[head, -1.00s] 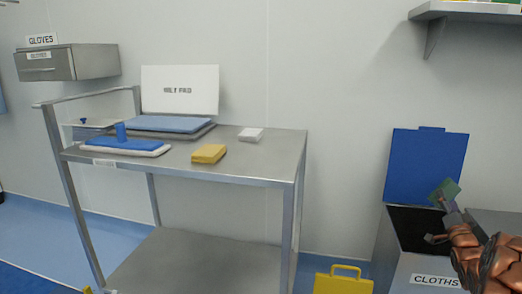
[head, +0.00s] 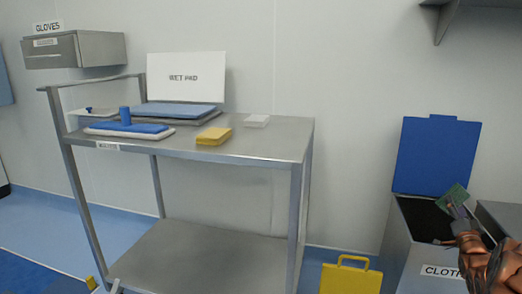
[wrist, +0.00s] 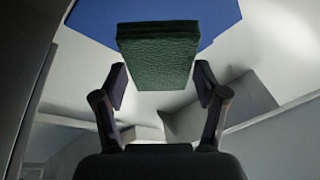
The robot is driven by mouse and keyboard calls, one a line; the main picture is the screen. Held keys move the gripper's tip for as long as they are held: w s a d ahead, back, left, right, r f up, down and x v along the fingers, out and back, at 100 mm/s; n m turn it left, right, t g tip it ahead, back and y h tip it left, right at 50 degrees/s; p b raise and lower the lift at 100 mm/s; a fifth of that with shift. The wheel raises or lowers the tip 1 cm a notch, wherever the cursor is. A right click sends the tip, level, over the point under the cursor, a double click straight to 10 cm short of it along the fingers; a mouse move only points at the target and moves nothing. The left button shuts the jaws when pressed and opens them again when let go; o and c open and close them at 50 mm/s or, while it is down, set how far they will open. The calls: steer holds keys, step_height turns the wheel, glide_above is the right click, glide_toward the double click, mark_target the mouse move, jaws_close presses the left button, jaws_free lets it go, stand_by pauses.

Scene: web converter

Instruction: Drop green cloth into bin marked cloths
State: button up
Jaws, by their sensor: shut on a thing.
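The green cloth (head: 454,197) is held out by my gripper (head: 450,220) in front of the raised blue lid and above the right part of the bin opening. In the wrist view the green cloth (wrist: 157,55) is a thick, textured block at the tips of my gripper (wrist: 160,85). The gripper is shut on it, though the finger contact is partly hidden. The bin marked CLOTHS (head: 398,262) is grey, with its blue lid (head: 436,155) standing open and a dark inside. My arm covers part of its label.
A steel cart (head: 240,152) at left carries a yellow pad (head: 213,136), a white block (head: 256,121), a blue-topped flat tool (head: 130,130) and a WET PAD sign (head: 187,78). A yellow folded floor sign (head: 350,278) stands left of the bin. A grey surface (head: 503,222) lies right of it.

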steer(key=o, duration=1.1)
steer(key=shift+r, duration=0.15)
step_height(320, 180, up, 10)
steer(key=shift+f, duration=0.15)
